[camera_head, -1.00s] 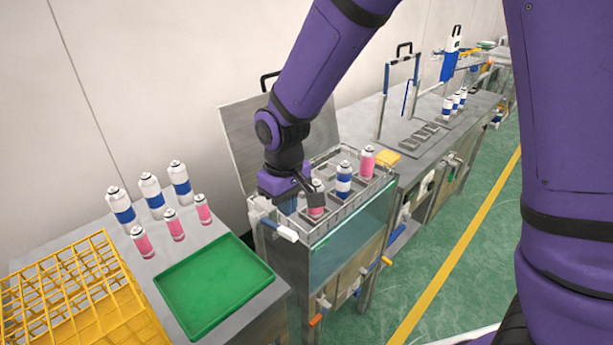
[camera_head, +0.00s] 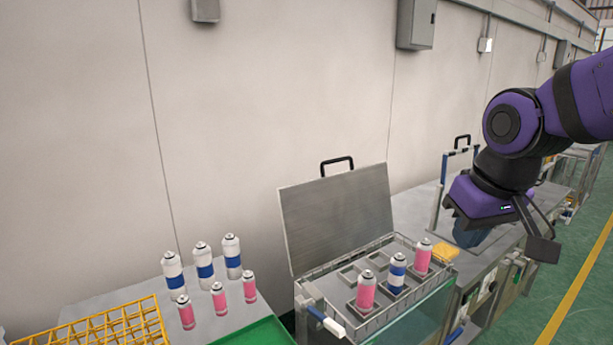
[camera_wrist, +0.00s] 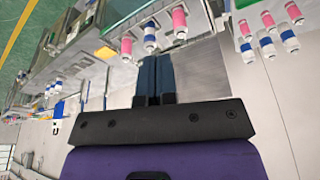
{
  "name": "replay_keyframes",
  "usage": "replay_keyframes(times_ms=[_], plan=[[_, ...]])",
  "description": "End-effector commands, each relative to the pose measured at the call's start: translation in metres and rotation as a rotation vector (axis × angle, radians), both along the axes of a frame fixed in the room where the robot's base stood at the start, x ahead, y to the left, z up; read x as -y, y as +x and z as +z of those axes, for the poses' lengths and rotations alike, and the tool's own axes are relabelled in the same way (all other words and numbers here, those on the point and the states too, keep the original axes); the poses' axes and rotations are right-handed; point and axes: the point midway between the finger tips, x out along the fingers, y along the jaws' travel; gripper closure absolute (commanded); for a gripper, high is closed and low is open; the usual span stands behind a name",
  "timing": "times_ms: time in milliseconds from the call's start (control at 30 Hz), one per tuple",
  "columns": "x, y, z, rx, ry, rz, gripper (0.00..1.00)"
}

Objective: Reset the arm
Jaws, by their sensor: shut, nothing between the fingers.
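My gripper (camera_head: 472,238) is at the right of the head view, raised over the bench beyond the open bath, with its blue fingers partly hidden below the purple wrist. In the wrist view its two blue fingers (camera_wrist: 154,80) lie side by side, shut and empty. Nothing touches it. A tank (camera_head: 375,318) with its lid (camera_head: 338,218) up holds a wire basket. In the basket stand a pink can (camera_head: 366,290), a blue-and-white can (camera_head: 396,273) and another pink can (camera_head: 423,255), all upright.
On the left table several blue-banded and pink cans (camera_head: 219,298) stand in two rows. A yellow rack (camera_head: 110,325) and a green tray (camera_head: 262,333) are in front. A yellow block (camera_head: 445,253) lies right of the tank.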

Motion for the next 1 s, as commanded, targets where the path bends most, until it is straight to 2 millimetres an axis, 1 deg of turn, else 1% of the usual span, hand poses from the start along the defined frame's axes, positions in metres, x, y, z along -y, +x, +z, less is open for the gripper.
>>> replay_keyframes(times_ms=[33, 200, 400, 500, 667, 1000], plan=[[0.01, -0.011, 0.009, 0.023, 0.006, -0.027, 1.0], [0.037, -0.046, 0.028, 0.084, 0.017, -0.104, 1.0], [0.057, -0.084, 0.039, 0.142, 0.026, -0.18, 1.0], [0.063, -0.096, 0.041, 0.16, 0.027, -0.204, 1.0], [0.066, -0.105, 0.042, 0.171, 0.029, -0.221, 1.0], [0.066, -0.105, 0.042, 0.172, 0.029, -0.221, 1.0]])
